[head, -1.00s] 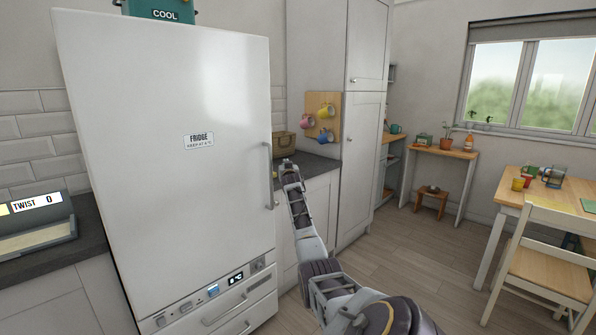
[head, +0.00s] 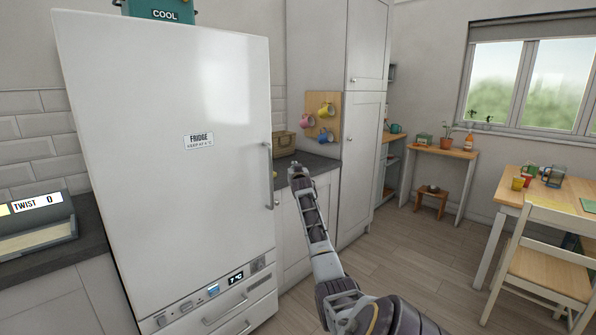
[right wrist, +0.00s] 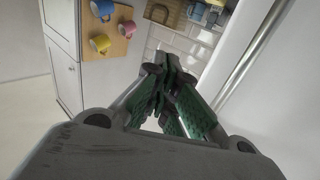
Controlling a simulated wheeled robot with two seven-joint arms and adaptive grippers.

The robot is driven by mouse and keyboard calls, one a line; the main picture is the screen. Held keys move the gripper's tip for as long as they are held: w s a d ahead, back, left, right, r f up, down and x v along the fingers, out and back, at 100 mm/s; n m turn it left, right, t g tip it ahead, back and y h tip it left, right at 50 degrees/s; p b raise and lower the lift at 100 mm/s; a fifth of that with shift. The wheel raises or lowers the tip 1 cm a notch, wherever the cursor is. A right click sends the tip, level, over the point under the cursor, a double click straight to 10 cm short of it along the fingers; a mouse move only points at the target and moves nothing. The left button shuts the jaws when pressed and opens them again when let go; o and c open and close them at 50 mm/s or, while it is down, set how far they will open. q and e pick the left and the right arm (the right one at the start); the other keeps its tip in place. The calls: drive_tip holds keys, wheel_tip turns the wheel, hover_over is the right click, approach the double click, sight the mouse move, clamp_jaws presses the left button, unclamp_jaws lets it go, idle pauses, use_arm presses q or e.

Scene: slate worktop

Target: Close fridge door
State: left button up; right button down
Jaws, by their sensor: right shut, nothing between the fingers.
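The white fridge door (head: 165,170) fills the left of the head view, with a "FRIDGE" label and a vertical grey handle (head: 268,176) on its right edge. The door looks flush with the fridge body; any small gap cannot be seen. My left gripper is out of view.
A dark counter (head: 318,164) with a wicker box (head: 284,143) is behind my right gripper. A board of mugs (head: 323,117) hangs beside a tall cabinet (head: 362,150). A table (head: 510,195) and chair (head: 545,262) stand at right; floor between is open.

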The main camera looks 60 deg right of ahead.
drive_tip(key=shift+s+a, duration=0.2)
drive_tip(key=shift+s, duration=0.35)
drive_tip(key=shift+s+a, duration=0.15)
drive_tip(key=shift+s, duration=0.35)
drive_tip(key=shift+f, duration=0.1)
